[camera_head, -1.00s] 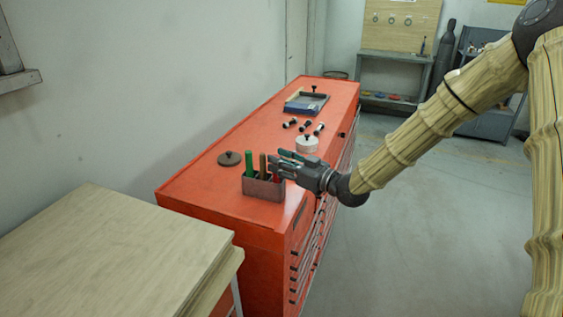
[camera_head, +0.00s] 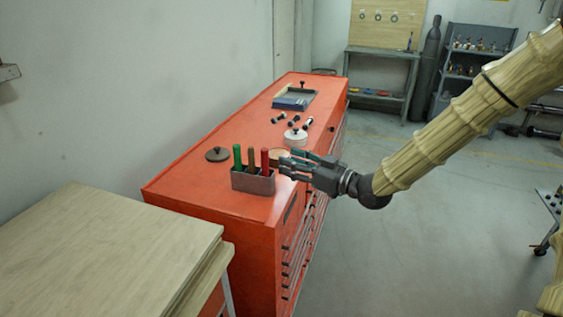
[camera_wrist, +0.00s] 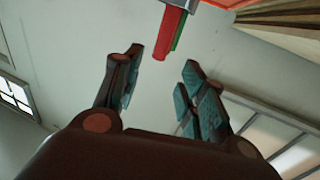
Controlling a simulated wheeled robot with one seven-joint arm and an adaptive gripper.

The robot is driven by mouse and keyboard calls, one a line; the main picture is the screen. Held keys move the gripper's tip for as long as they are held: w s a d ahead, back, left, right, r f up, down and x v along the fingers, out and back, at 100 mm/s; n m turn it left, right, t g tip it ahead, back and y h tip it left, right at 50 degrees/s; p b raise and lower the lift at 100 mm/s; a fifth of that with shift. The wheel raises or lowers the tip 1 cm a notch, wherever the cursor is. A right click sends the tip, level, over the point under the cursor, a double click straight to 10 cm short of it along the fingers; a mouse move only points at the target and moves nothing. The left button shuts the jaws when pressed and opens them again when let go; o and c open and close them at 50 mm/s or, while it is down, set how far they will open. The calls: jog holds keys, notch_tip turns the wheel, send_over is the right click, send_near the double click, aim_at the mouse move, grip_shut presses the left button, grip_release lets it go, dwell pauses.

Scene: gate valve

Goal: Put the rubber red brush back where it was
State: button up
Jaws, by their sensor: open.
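The red brush (camera_head: 265,161) stands upright in the right end of a grey holder (camera_head: 252,181) on the red cabinet. A green-handled brush (camera_head: 238,156) and a brown-handled one (camera_head: 251,158) stand beside it in the same holder. My gripper (camera_head: 286,164) is open and empty, just right of the red handle, with its fingers pointing at it. In the wrist view the red handle (camera_wrist: 169,34) shows beyond my open fingers (camera_wrist: 158,72), apart from them, with the green handle (camera_wrist: 179,32) partly behind it. The lower ends of the brushes are hidden in the holder.
On the red cabinet top (camera_head: 195,185) lie a dark round disc (camera_head: 217,154), a white round part (camera_head: 296,136), several small dark cylinders and a blue-grey tray (camera_head: 294,101). A wooden table (camera_head: 100,250) stands at the near left.

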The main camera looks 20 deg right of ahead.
jog(key=shift+b+v, duration=0.4)
jog(key=shift+v, duration=1.65)
jog(key=s+a+f+m+g+h, duration=0.15)
jog(key=s+f, duration=0.25)
jog(key=f, duration=0.7)
jog(key=s+f+m+g+h, duration=0.3)
jog(key=s+f, duration=0.1)
jog(key=f, duration=0.7)
jog(key=s+a+f+m+g+h, duration=0.1)
jog(key=s+f+m+g+h, duration=0.2)
jog(key=f, duration=0.7)
jog(key=s+f+g+h, duration=0.1)
jog(key=s+f+g, duration=0.1)
jog(key=s+f, duration=0.3)
jog(key=s+f+g+h, duration=0.2)
jog(key=s+f, duration=0.4)
jog(key=s, duration=0.8)
jog(key=s+f+m+g+h, duration=0.1)
jog(key=s+f+g, duration=0.1)
jog(key=s+f, duration=0.4)
jog(key=s, duration=0.4)
jog(key=shift+d, duration=0.4)
